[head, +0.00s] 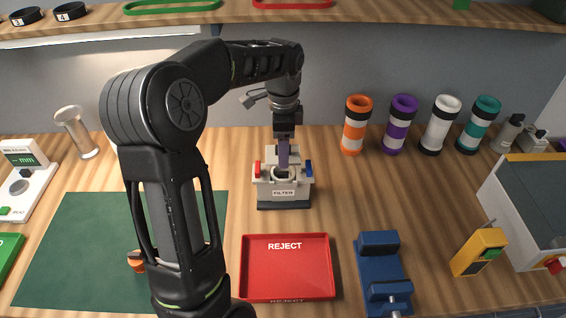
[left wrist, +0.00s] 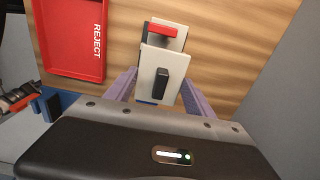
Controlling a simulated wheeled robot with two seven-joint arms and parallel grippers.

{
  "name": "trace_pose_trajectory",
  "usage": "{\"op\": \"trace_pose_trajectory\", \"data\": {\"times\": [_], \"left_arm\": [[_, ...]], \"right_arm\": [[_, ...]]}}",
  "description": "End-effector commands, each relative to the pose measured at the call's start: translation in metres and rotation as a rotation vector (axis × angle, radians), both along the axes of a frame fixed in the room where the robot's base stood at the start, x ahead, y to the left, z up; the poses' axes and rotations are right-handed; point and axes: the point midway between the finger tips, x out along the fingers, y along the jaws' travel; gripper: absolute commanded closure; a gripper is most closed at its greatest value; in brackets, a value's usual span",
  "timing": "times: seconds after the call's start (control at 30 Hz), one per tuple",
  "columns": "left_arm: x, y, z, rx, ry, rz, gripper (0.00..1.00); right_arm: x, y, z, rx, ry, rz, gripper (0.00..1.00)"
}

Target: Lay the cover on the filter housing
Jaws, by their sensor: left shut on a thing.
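The filter housing (head: 283,193) is a cream box labelled FILTER on a dark base, with a red latch (head: 257,169) on its left and a blue latch (head: 308,168) on its right. My left gripper (head: 283,166) points down at the top of the housing. In the left wrist view, its purple fingers (left wrist: 160,84) are shut on the cover (left wrist: 148,73), a pale plate with a black handle. The housing's red latch (left wrist: 162,31) shows beyond the cover. The fingers hide much of the cover in the head view, so I cannot tell whether it touches the housing. My right gripper is not in view.
A red REJECT tray (head: 287,265) lies in front of the housing, with a blue fixture (head: 381,272) to its right. Orange (head: 356,125), purple, white and teal tubes stand at the back right. A green mat (head: 80,245) lies left. A shelf (head: 400,14) runs overhead.

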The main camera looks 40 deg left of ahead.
Motion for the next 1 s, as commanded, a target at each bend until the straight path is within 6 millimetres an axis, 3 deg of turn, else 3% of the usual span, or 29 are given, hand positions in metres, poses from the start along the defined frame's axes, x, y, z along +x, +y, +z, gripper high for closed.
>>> {"op": "trace_pose_trajectory", "data": {"times": [0.37, 0.6, 0.7, 1.0], "left_arm": [[0.0, 0.0, -0.006, 0.001, 0.001, 0.0, 0.82], [0.0, 0.0, -0.044, 0.0, 0.001, -0.001, 0.82], [0.0, 0.0, -0.052, 0.001, 0.0, 0.0, 0.82], [0.0, 0.0, -0.053, 0.001, -0.002, 0.0, 0.82]], "right_arm": [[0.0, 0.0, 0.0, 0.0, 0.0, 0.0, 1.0], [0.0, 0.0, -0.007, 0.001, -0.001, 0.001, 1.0], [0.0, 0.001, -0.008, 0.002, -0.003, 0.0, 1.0], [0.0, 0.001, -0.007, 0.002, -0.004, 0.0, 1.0]]}}
